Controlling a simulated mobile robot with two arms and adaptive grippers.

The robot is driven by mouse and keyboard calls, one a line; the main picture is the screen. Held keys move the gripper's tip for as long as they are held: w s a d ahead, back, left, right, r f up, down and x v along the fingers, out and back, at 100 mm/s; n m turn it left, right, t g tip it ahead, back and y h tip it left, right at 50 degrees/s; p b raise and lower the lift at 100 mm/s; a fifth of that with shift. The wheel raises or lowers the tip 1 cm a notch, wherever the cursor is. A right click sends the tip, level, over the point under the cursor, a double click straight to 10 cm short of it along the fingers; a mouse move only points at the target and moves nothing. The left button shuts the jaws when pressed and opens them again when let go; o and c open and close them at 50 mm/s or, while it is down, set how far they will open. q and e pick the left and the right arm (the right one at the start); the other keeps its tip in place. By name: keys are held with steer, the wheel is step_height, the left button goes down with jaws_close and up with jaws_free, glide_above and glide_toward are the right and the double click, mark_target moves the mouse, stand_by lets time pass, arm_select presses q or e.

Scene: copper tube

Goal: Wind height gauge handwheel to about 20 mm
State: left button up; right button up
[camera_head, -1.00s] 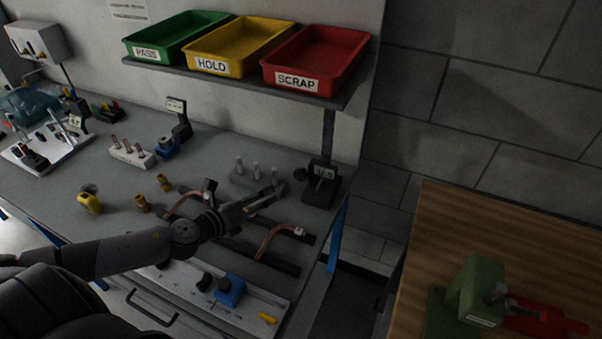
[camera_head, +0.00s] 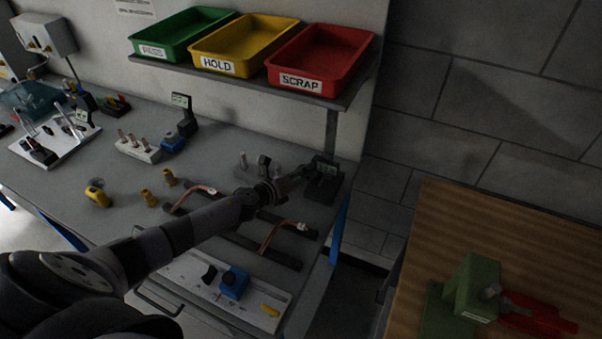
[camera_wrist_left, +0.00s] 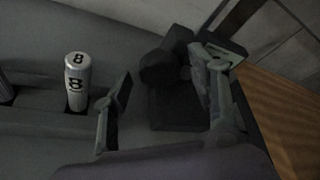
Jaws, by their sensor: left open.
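The height gauge appears to be the black device with a small display (camera_head: 323,182) at the right end of the bench, below the shelf. In the left wrist view its black body (camera_wrist_left: 175,108) lies between my finger tips, with a round dark knob (camera_wrist_left: 160,68) that looks like the handwheel. The display reading is too small and tilted to read. My left gripper (camera_head: 307,173) is open at the gauge, its fingers (camera_wrist_left: 168,85) spread on either side of the knob. I cannot tell whether a finger touches it. My right gripper is not in view.
A block with silver pins, one marked 8 (camera_wrist_left: 77,80), stands left of the gauge. Bent copper tubes (camera_head: 275,232) lie on dark rails near my arm. Green, yellow and red trays (camera_head: 318,88) sit on the shelf above. A wooden table (camera_head: 530,240) stands to the right.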

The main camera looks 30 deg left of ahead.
arm_select(q)
steer(key=shift+w, duration=0.35)
steer(key=shift+c, duration=0.3)
steer(key=shift+f, duration=0.1)
steer(key=c, duration=1.1)
